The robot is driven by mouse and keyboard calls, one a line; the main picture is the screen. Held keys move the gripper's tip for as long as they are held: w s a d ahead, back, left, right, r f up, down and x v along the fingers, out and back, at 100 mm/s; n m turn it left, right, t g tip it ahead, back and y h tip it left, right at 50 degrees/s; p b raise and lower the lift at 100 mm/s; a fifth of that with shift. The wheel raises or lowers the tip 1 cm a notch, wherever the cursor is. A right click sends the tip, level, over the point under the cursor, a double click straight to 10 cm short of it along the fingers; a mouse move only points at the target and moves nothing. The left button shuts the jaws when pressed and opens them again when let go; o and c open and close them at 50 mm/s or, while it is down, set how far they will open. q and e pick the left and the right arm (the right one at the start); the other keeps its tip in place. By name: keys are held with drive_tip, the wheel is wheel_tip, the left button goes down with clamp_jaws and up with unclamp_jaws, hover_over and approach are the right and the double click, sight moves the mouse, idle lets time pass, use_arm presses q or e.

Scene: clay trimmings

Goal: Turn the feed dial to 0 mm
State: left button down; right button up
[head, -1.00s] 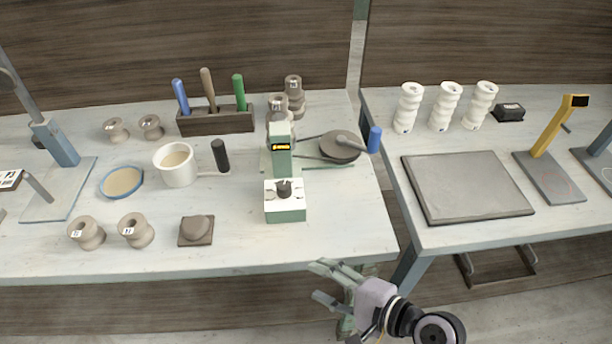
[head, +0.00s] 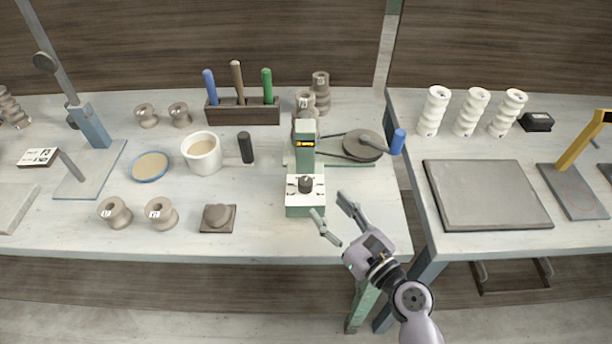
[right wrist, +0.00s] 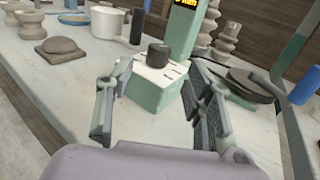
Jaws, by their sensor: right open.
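The feed dial is a dark round knob (head: 305,185) on the white top of a small green box (head: 305,208), at the front of a green machine (head: 305,150) with a lit yellow display. In the right wrist view the knob (right wrist: 158,54) stands up from the box (right wrist: 152,92), between and beyond my fingers. The display's reading is too small to tell in the head view and partly cut off in the right wrist view. My right gripper (head: 332,213) is open and empty, just right of and in front of the box, apart from the knob. My left gripper is out of view.
A crank wheel with a blue handle (head: 397,142) stands right of the machine. Bare tabletop (head: 262,232) is free left of the box.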

sight(310, 186)
drive_tip(key=p+x, duration=0.1)
drive_tip(key=x, duration=0.8)
drive_tip(key=shift+w+a, duration=0.2)
drive_tip(key=shift+w, duration=0.1)
drive_tip(key=shift+c, duration=0.3)
clamp_jaws()
